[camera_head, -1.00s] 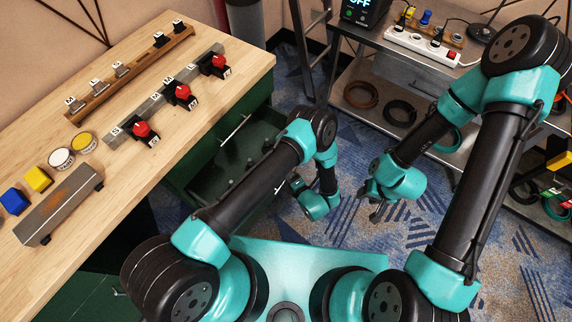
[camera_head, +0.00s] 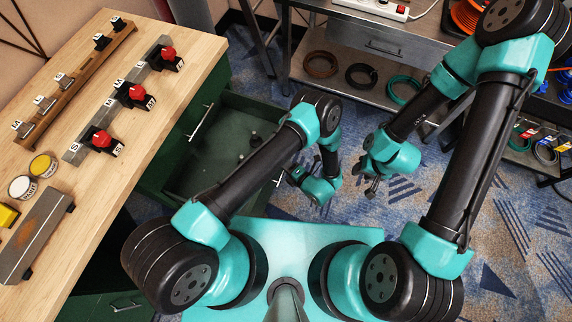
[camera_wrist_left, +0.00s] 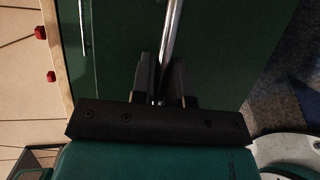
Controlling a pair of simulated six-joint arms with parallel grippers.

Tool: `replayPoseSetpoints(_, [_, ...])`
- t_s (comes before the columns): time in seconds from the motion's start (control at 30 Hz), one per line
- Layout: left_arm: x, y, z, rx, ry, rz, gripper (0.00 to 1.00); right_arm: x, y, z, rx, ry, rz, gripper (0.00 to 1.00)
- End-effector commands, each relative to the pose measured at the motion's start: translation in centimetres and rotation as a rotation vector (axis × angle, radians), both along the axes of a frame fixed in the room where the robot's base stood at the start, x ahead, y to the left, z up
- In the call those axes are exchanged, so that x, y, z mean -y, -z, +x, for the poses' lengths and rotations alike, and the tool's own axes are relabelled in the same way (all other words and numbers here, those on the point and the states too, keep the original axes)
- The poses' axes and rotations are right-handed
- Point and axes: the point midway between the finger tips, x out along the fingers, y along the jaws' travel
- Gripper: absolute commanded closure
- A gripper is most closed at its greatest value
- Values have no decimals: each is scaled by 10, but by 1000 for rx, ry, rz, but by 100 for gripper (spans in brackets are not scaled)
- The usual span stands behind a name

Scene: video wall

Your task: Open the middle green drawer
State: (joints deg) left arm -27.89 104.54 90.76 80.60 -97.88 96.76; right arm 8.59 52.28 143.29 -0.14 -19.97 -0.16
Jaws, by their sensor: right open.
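The green drawer (camera_head: 233,135) stands pulled out of the green cabinet beneath the wooden worktop, and its inside shows small loose items. Its metal bar handle (camera_head: 279,177) is at the front, beside my left gripper (camera_head: 301,178). In the left wrist view, the handle (camera_wrist_left: 172,35) runs between the two black fingers of my left gripper (camera_wrist_left: 160,85), which are closed on it. The green drawer front (camera_wrist_left: 225,50) lies behind them. My right gripper (camera_head: 371,188) is open and empty above the carpet, clear of the cabinet.
Another handle (camera_head: 200,122) is on the cabinet to the left of the open drawer. A metal shelf unit (camera_head: 380,45) with cable coils stands at the back right. Blue patterned carpet (camera_head: 400,225) is free around my right gripper.

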Motion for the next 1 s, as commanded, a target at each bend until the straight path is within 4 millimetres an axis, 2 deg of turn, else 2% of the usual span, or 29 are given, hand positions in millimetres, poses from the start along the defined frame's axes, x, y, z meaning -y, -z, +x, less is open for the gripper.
replayPoseSetpoints(0.03, [0,0,0,0,0,0,80,0,0,0,0,0,0,57])
replayPoseSetpoints(0.2, [0,0,0,1,1,-1,64,0,0,0,0,0,0,57])
replayPoseSetpoints(0.63, [5,-1,-3,1,3,-1,63,0,0,0,0,0,0,57])
replayPoseSetpoints(1.0, [34,-9,-29,2,-5,-1,63,0,0,-1,-2,0,0,57])
